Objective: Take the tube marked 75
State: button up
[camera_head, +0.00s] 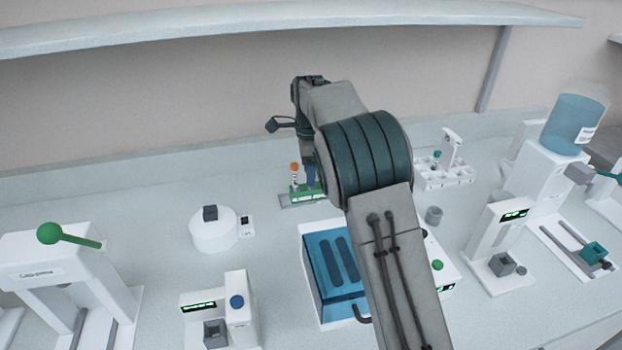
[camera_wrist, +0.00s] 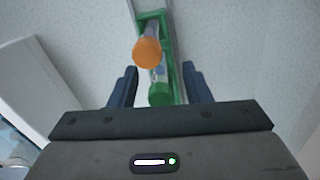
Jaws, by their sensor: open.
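Two capped tubes stand in a small green rack (camera_head: 318,196) at the back of the bench. The orange-capped tube (camera_head: 294,172) also shows in the wrist view (camera_wrist: 147,52). The green-capped tube (camera_wrist: 160,94) shows in the wrist view, nearer to my gripper and between its fingers in that picture. I cannot read the number 75 on either tube. My gripper (camera_wrist: 160,70) is open, with a blue finger on each side of the green cap. In the head view its fingers (camera_head: 311,174) are at the rack, and my arm hides part of it.
A white holder (camera_head: 446,178) with a teal-capped tube stands to the right. A round white device (camera_head: 213,232) stands to the left, and a blue-topped box (camera_head: 328,262) in front. A shelf (camera_head: 250,22) runs above. Bench at the rack's left is clear.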

jog(key=c, duration=0.8)
jog(key=shift+c, duration=0.2)
jog(key=shift+r, duration=0.1)
